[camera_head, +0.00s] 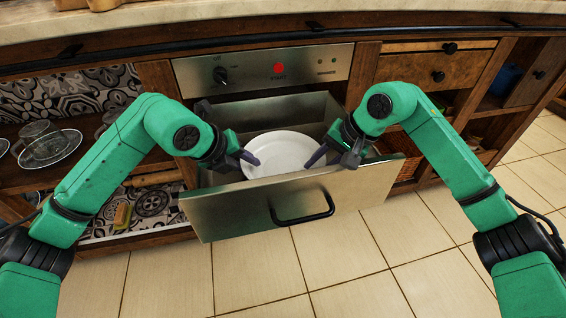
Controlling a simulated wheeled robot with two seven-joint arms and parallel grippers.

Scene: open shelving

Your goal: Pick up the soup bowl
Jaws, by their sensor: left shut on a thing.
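The white round soup bowl (283,150) sits within the open metal drawer (240,214), and its inside faces up. My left gripper (249,158) is at the bowl's left edge and is shut on its rim. My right gripper (319,157) is at the bowl's right edge, over the drawer's front right part. Its finger spacing is unclear, and I cannot tell if it touches the bowl. The drawer front hides the bowl's underside.
The drawer's front panel with a black handle (303,209) stands between the bowl and the tiled floor (260,270). Above is a control panel (265,72) under the counter. Left shelves hold glassware (42,142). A wicker basket (405,166) is right of the drawer.

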